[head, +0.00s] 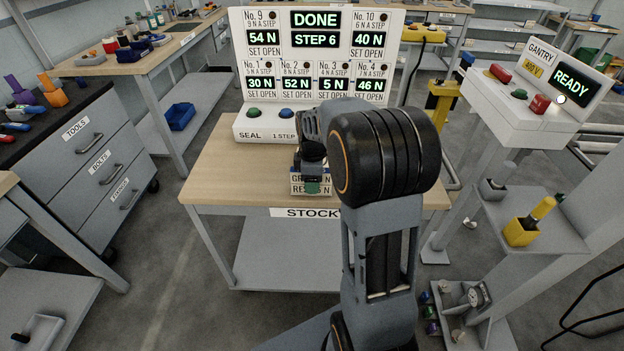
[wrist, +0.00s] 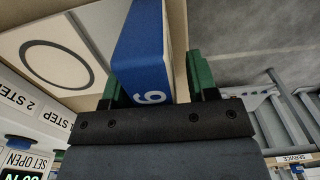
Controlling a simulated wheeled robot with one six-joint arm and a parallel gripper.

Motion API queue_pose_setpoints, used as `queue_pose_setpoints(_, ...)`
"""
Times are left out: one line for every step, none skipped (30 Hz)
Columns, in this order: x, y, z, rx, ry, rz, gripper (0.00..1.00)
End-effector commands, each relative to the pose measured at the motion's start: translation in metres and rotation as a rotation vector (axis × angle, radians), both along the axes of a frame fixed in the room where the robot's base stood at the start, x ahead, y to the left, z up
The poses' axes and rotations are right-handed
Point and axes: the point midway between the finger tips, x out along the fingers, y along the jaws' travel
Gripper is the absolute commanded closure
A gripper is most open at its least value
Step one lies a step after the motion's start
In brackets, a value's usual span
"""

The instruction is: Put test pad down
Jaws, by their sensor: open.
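In the head view, my gripper (head: 312,187) is low at the front edge of the stock table (head: 230,175), just before the seal panel. My arm hides much of that area, and I cannot make out the pad there.
The seal panel (head: 255,122) stands at the back of the table, reading DONE and STEP 6. A small label plate (head: 297,178) is partly covered by my gripper. The gantry console (head: 530,95) at right reads READY. The table's left part is clear.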

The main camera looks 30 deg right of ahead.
Motion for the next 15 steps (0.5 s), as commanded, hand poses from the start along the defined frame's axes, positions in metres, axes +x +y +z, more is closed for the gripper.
queue_pose_setpoints(0.000, 0.000, 0.001, 0.000, 0.000, 0.000, 0.47)
queue_pose_setpoints(0.000, 0.000, 0.003, 0.000, -0.001, 0.000, 0.47)
queue_pose_setpoints(0.000, 0.000, 0.006, 0.000, -0.001, 0.000, 0.47)
queue_pose_setpoints(0.000, 0.000, 0.008, 0.000, -0.002, 0.000, 0.47)
queue_pose_setpoints(0.000, 0.000, 0.011, 0.000, -0.002, 0.000, 0.47)
queue_pose_setpoints(0.001, 0.000, 0.017, -0.001, -0.003, 0.000, 0.47)
queue_pose_setpoints(0.001, 0.000, 0.022, -0.001, -0.004, 0.000, 0.47)
queue_pose_setpoints(0.001, 0.000, 0.027, -0.001, -0.003, 0.000, 0.47)
queue_pose_setpoints(0.001, 0.000, 0.035, -0.002, -0.005, 0.000, 0.47)
queue_pose_setpoints(0.001, 0.000, 0.041, -0.001, -0.004, 0.000, 0.47)
queue_pose_setpoints(0.001, 0.000, 0.047, -0.002, -0.005, 0.000, 0.47)
queue_pose_setpoints(0.001, 0.000, 0.056, -0.001, -0.004, 0.000, 0.47)
queue_pose_setpoints(0.001, 0.000, 0.061, -0.002, -0.005, 0.000, 0.47)
queue_pose_setpoints(0.000, 0.000, 0.067, -0.001, -0.003, 0.000, 0.47)
queue_pose_setpoints(0.001, 0.000, 0.075, -0.002, -0.005, 0.000, 0.47)
